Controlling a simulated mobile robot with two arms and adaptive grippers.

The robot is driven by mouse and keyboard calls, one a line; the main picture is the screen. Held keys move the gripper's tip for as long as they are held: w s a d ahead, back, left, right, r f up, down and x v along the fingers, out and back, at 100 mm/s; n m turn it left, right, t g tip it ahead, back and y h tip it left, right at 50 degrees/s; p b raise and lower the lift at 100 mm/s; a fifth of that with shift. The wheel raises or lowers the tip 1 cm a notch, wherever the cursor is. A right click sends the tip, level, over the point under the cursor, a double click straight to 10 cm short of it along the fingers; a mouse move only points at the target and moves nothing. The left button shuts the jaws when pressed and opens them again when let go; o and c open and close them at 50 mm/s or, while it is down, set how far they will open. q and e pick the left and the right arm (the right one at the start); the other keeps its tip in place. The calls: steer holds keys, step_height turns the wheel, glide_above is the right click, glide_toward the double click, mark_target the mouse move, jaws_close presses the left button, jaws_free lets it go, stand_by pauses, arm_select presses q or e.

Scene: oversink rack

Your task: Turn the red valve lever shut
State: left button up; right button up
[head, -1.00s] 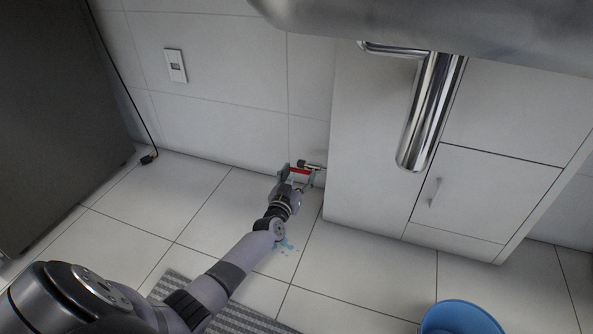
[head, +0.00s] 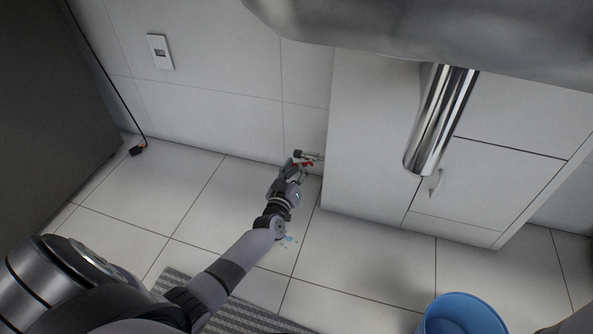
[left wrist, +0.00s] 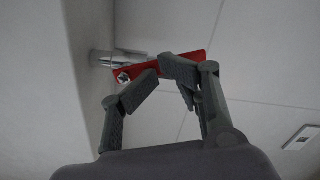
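The red valve lever (left wrist: 130,72) is on a metal valve stub (left wrist: 103,58) low on the wall beside the cabinet. In the left wrist view it runs sideways, slightly tilted, with a bolt at its left end. In the head view the red lever (head: 308,164) shows only in small bits past my left gripper (head: 297,173). I see no part of the lever pinched between the fingers, and contact is unclear. My right gripper is not in view.
A white cabinet (head: 370,150) stands close to the right of the valve. A metal pipe (head: 440,120) hangs under the sink (head: 430,30). A blue bucket (head: 462,314) is at the lower right. A striped mat (head: 240,312) lies below my arm. Small blue spots mark the tiled floor.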

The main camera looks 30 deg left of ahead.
arm_select(q)
steer(key=o, duration=1.6)
steer(key=shift+r, duration=0.1)
steer(key=shift+s, duration=0.1)
